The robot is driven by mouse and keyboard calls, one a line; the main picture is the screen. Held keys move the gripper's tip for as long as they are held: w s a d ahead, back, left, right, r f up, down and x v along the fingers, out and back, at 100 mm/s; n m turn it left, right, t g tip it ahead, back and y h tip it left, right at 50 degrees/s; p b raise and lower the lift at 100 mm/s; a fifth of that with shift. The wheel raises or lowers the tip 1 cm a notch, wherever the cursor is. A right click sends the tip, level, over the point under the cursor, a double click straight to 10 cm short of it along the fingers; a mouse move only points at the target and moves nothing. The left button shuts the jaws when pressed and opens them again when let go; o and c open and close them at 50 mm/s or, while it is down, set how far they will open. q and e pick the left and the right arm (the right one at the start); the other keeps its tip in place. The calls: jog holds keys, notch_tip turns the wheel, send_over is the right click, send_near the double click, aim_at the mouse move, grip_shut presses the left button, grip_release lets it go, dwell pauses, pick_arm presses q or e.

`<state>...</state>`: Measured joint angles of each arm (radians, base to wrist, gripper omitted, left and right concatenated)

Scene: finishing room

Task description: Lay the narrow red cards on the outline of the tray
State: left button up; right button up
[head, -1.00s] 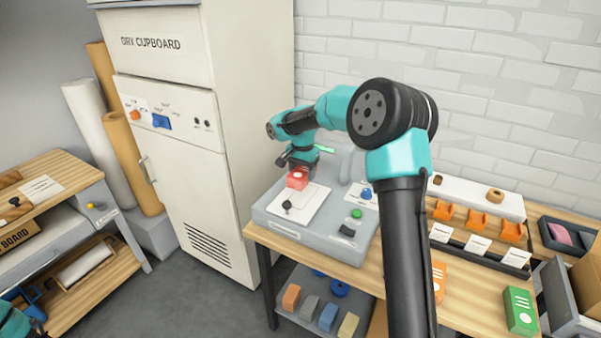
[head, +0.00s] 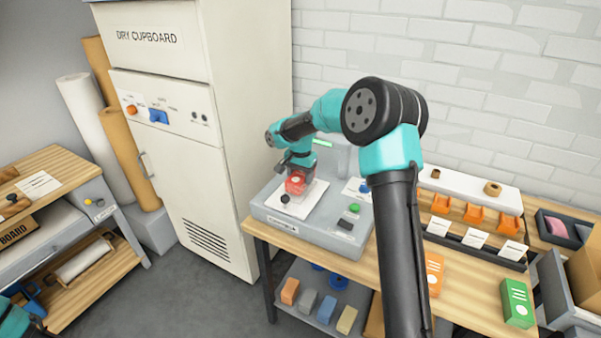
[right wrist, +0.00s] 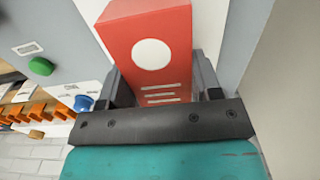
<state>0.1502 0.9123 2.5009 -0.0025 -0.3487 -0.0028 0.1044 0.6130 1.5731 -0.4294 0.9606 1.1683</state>
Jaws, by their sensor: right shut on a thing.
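My right gripper (head: 298,167) is shut on a narrow red card pack (head: 295,183), above or at the white sheet (head: 307,204) on the grey machine. In the right wrist view the red pack (right wrist: 148,50) sits between the two fingers, with a white disc and white lines on its face. A black knob (head: 285,199) stands on the white sheet close in front of the pack. I cannot tell whether the pack touches the sheet, and I make out no tray outline. My left gripper does not show.
The grey machine (head: 285,228) also carries a green button (head: 354,208) and a blue knob (head: 364,188). The tall dry cupboard (head: 165,150) stands close on its left. On the right are orange holders (head: 475,214), an orange pack (head: 434,272) and a green pack (head: 516,303).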

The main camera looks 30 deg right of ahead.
jog(key=shift+f, duration=1.3)
jog(key=o, duration=1.3)
jog(key=shift+o, duration=0.2)
jog(key=shift+r, duration=0.2)
jog(key=shift+r, duration=0.85)
jog(key=shift+r, duration=0.1)
jog(key=shift+r, duration=2.95)
